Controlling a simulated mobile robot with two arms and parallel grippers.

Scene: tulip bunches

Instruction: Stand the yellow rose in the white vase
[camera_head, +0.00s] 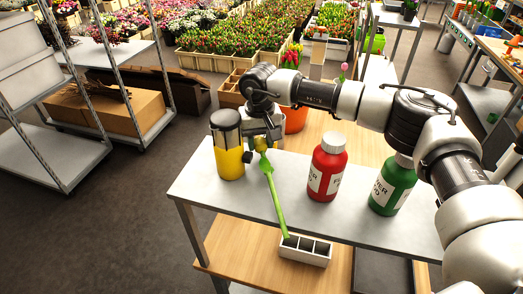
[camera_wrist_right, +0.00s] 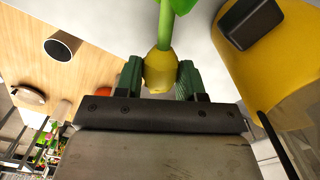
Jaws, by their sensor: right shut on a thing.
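My right gripper (camera_head: 258,143) is shut on the head of the yellow rose (camera_head: 263,145), above the grey table's left part. Its green stem (camera_head: 273,190) slants down toward the front edge of the table. In the right wrist view the green finger pads (camera_wrist_right: 160,78) press the yellow head (camera_wrist_right: 159,68) from both sides, and the stem runs up out of the picture. I cannot pick out the white vase in the head view. A round pale container with a dark opening (camera_wrist_right: 62,47) shows in the wrist view; I cannot tell whether it is the vase. My left gripper is not in view.
A yellow canister (camera_head: 228,160) stands close left of the gripper. A red bottle (camera_head: 326,168) and a green bottle (camera_head: 392,185) stand to the right. A white divided box (camera_head: 305,258) sits below the front edge. An orange pot (camera_head: 295,120) is behind.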

